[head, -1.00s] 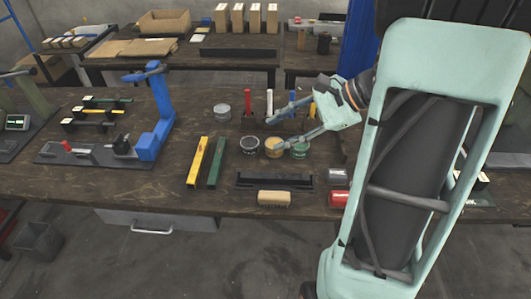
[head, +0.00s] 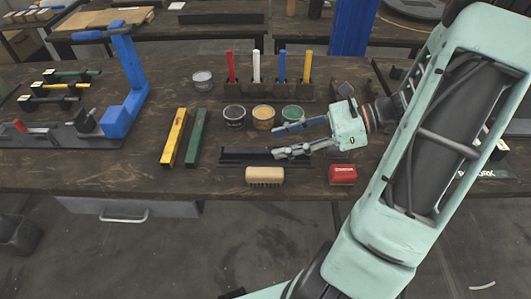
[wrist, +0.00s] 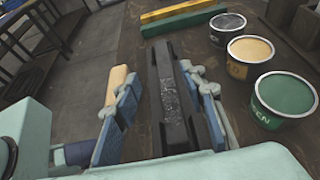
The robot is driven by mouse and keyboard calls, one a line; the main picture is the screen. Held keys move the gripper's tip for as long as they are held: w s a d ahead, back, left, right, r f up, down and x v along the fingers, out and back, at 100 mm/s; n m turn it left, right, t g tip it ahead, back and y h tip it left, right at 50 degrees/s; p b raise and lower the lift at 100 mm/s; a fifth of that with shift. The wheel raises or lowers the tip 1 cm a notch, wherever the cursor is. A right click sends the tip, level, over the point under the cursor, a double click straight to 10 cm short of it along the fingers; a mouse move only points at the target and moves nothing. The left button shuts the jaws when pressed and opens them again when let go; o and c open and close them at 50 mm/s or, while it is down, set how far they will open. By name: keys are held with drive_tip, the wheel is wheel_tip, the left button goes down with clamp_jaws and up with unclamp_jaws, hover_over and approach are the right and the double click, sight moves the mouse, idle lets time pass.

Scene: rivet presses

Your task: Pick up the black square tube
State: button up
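The black square tube (head: 240,155) lies at the front of the workbench, with a dark holder strip along it. In the wrist view the black tube (wrist: 169,85) runs lengthwise between the two fingers. My gripper (head: 279,141) is open and empty, coming in from the right over the tube's right part. In the wrist view the open gripper (wrist: 160,78) has one finger on each side of the tube, with gaps still showing. I cannot tell how far the fingertips are above the bench.
Black, yellow and green paint cans (head: 263,116) stand just behind. A wooden brush (head: 265,175) and a red block (head: 342,175) lie in front. Yellow (head: 174,137) and green (head: 197,138) tubes lie left. Upright coloured tubes (head: 256,67) stand behind; a blue press (head: 122,100) stands left.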

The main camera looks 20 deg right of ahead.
sight(254, 149)
drive_tip(key=b+x, duration=0.1)
drive_tip(key=x, duration=0.3)
drive_tip(key=b+x, duration=0.1)
drive_tip(key=x, duration=0.2)
drive_tip(key=shift+w+a+f, duration=0.1)
drive_tip(key=shift+w+f, duration=0.2)
drive_tip(key=shift+f, duration=0.2)
clamp_jaws()
